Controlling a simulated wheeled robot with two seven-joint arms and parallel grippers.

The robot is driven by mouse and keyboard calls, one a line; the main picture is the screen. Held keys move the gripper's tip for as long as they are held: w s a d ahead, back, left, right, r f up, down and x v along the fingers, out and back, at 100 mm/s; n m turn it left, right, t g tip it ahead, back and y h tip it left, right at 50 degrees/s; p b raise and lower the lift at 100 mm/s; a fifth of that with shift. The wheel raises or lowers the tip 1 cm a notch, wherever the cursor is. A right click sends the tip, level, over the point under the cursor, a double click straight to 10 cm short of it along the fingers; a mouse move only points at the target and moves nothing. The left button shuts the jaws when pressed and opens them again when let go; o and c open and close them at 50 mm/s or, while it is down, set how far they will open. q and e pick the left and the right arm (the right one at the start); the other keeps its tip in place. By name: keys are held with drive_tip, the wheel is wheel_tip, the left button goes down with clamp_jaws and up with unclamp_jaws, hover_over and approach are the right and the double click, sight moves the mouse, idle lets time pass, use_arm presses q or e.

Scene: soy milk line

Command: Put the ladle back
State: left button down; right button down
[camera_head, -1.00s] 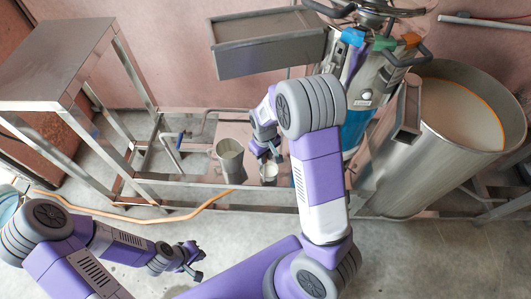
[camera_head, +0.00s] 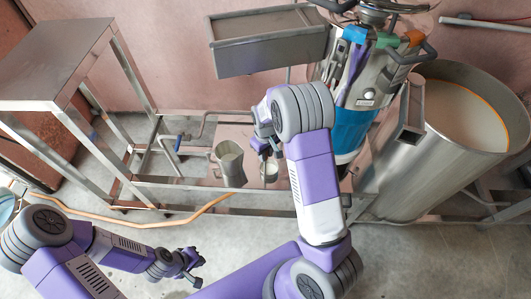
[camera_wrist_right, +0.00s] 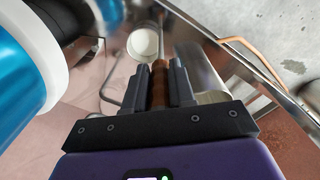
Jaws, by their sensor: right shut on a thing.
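My right gripper (camera_head: 266,152) is shut on the ladle's brown handle (camera_wrist_right: 159,85), which stands between the fingers in the right wrist view. A thin metal rod runs on from the handle. A small cup with a white inside, which looks like the ladle's bowl (camera_head: 269,173), shows just below the gripper in the head view and beyond the fingers in the right wrist view (camera_wrist_right: 144,42). Whether it touches the surface below I cannot tell. My left gripper (camera_head: 188,265) hangs empty at lower left, over the floor, with its fingers apart.
A metal jug (camera_head: 231,168) stands left of the ladle on the low metal frame. A steel machine with a blue lower part (camera_head: 350,128) rises just to the right. A large vat (camera_head: 440,165) stands further right. A grey trough (camera_head: 268,52) hangs behind, and a steel table (camera_head: 55,60) is at left.

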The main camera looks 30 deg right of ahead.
drive_tip(key=c, duration=0.9)
unclamp_jaws()
drive_tip(key=shift+f, duration=0.1)
drive_tip(key=shift+c, duration=0.2)
wheel_tip(320, 180, up, 8)
drive_tip(key=p, duration=0.3)
drive_tip(key=shift+f, duration=0.1)
